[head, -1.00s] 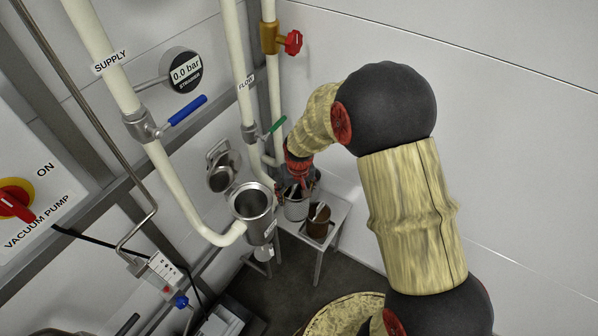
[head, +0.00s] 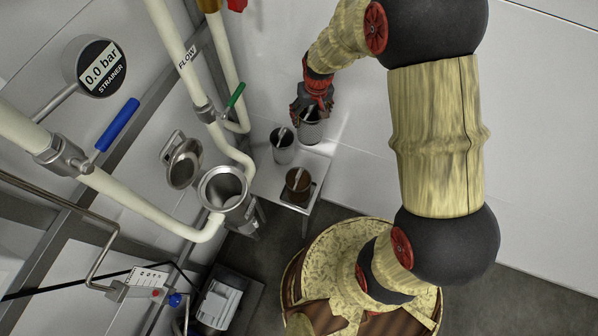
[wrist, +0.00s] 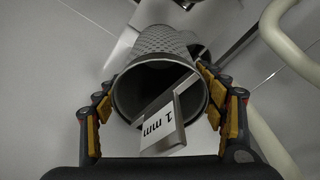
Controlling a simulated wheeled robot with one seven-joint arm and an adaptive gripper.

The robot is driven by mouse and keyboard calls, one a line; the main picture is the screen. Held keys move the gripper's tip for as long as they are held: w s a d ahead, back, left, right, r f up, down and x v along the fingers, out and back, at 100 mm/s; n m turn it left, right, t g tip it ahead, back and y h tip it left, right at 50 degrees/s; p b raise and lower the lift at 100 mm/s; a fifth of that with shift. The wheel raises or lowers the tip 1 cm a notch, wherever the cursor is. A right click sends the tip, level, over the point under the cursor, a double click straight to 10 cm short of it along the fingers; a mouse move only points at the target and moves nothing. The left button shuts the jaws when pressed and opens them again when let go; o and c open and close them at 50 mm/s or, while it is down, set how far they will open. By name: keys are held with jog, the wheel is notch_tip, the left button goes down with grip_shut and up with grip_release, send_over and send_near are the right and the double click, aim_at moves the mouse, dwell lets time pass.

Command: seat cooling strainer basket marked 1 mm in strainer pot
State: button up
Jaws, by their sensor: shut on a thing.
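My gripper (head: 312,98) is shut on a grey mesh basket (head: 310,128) at the back of the small table. In the wrist view, the basket (wrist: 160,45) lies between my fingers (wrist: 162,115), its open rim facing the camera. Its flat handle bears the label "1 mm" (wrist: 160,128). The strainer pot (head: 226,190) stands to the left and nearer, with its mouth open. Its round lid (head: 183,162) is swung back beside it. Whether the held basket touches the table is hard to tell.
The blue-handled supply valve (head: 118,124) and green-handled flow valve (head: 236,95) flank the pot. The strainer gauge (head: 100,66) reads 0.0 bar.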

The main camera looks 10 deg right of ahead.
jog(key=shift+n, duration=0.6)
jog(key=f+b, duration=0.1)
jog(key=f, duration=0.1)
jog(key=f+b, duration=0.2)
jog(key=a+f+b, duration=0.1)
jog(key=f, duration=0.1)
jog(key=shift+s+f+b, duration=0.1)
jog(key=shift+s+b, duration=0.3)
notch_tip(320, 180, down, 17)
jog(key=b, duration=0.5)
jog(key=shift+b, duration=0.3)
jog(key=shift+f, duration=0.2)
jog(key=o, duration=0.9)
jog(key=shift+f, duration=0.1)
jog(key=o, duration=0.5)
